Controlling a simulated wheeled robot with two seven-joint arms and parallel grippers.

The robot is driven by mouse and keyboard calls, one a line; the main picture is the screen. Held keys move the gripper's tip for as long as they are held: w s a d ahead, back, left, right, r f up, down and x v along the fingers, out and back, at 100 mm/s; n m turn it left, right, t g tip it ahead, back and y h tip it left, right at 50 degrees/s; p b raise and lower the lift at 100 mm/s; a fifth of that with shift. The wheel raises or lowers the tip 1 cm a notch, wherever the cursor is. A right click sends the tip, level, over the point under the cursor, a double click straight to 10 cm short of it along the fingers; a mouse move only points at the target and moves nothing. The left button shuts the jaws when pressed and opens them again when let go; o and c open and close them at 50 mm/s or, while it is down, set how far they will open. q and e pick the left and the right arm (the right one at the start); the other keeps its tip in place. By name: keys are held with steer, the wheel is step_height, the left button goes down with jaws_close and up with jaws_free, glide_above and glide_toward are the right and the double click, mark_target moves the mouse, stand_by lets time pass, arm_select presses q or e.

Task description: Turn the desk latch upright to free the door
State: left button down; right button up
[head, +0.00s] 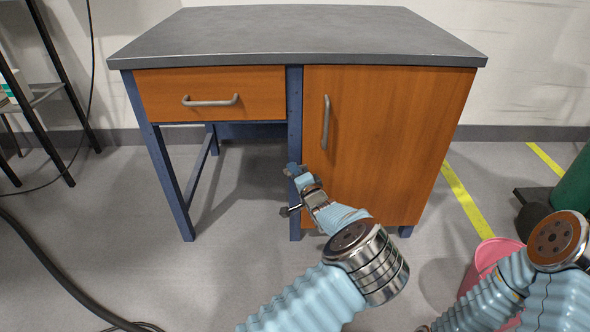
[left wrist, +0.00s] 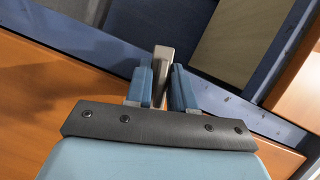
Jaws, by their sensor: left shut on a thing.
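The desk (head: 320,35) has an orange wooden door (head: 385,140) on its right side, and the door looks closed. My left gripper (head: 298,174) is at the blue post (head: 295,110) by the door's left edge, below handle height. In the left wrist view, its two blue fingers (left wrist: 160,88) are shut on a short grey metal latch (left wrist: 162,60). The latch appears at an angle to the post there; its exact turn is hard to tell. The gripper hides most of the latch in the head view.
A drawer (head: 260,90) with a grey handle is left of the post, with open legroom below. The door's handle (head: 326,122) is upright. A pink bin (head: 490,255) stands right of the desk near my right arm. A black cable lies on the left floor.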

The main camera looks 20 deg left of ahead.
arm_select(q)
steer(key=n+h+p, duration=0.1)
steer(key=n, duration=0.2)
steer(key=shift+g+h+p, duration=0.3)
steer(key=shift+n+h, duration=0.3)
steer(key=shift+n, duration=0.4)
steer(key=shift+f+n+h, duration=0.1)
steer(key=shift+n+h, duration=0.3)
steer(key=shift+n, duration=0.2)
steer(key=n+h+b, duration=0.1)
steer(key=n+b, duration=0.1)
steer(key=shift+s+f+n+h, duration=0.1)
steer(key=shift+f+n+h, duration=0.05)
steer(key=shift+n+h, duration=0.2)
steer(key=n+h+b, duration=0.1)
steer(key=b, duration=0.1)
steer(key=shift+n+b, duration=0.3)
steer(key=shift+n, duration=0.05)
steer(key=shift+n+h+b, duration=0.4)
steer(key=shift+h+b, duration=0.15)
steer(key=shift+b, duration=0.05)
